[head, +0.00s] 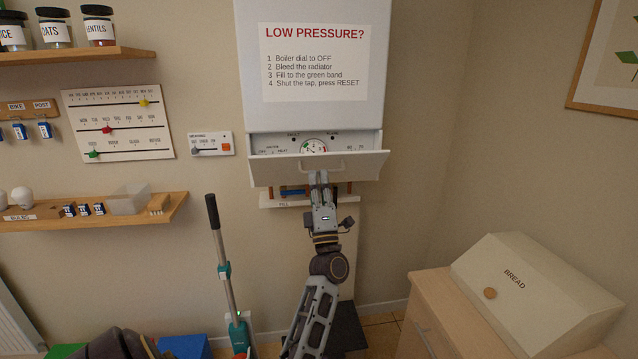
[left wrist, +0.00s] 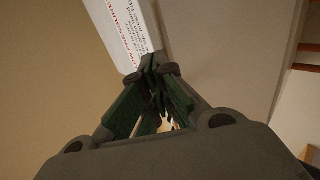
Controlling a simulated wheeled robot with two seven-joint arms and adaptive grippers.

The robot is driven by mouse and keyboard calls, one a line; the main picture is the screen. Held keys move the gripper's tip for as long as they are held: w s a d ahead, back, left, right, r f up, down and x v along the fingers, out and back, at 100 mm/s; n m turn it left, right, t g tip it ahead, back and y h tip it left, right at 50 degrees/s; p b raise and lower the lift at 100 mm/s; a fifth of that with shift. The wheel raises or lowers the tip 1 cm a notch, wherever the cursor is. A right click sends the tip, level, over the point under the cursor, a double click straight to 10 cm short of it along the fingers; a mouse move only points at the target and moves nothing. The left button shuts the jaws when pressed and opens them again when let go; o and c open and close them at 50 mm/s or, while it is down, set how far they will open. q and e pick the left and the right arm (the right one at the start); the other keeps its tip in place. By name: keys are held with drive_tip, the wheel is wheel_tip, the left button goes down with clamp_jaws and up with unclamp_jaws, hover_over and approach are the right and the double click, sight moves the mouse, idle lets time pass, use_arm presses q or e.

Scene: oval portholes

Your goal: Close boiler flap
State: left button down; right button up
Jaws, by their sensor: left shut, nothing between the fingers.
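The boiler (head: 315,120) is a white wall box with a "LOW PRESSURE?" sheet on its front. Its flap (head: 275,171) hangs open at the bottom, tilted outward, with a bar handle (head: 322,165) in its middle. Behind its top edge a panel with a dial gauge (head: 313,146) shows. My left gripper (head: 318,176) is shut and empty, fingers pointing up at the flap just below the handle; whether it touches cannot be told. In the left wrist view the shut fingers (left wrist: 159,72) point toward the boiler's printed sheet (left wrist: 120,30). My right gripper is not in view.
A small shelf marked FILL (head: 285,204) with pipes sits below the flap, close behind my gripper. A bread box (head: 535,285) stands on a wooden cabinet at right. A stick-handled tool (head: 226,265) stands left of my arm. Wall shelves (head: 100,221) are at left.

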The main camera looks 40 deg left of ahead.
sight(316, 156)
use_arm(q)
drive_tip(key=shift+w+a+r, duration=0.15)
drive_tip(key=shift+a+r, duration=0.05)
drive_tip(key=shift+r, duration=0.35)
drive_tip(key=p+x, duration=0.2)
drive_tip(key=x, duration=0.5)
drive_tip(key=shift+w+a, duration=0.2)
drive_tip(key=shift+w, duration=0.05)
drive_tip(key=shift+w+a+r, duration=0.4)
drive_tip(key=shift+w+a, duration=0.1)
drive_tip(key=shift+a, duration=0.05)
drive_tip(key=shift+w+a+r, duration=0.1)
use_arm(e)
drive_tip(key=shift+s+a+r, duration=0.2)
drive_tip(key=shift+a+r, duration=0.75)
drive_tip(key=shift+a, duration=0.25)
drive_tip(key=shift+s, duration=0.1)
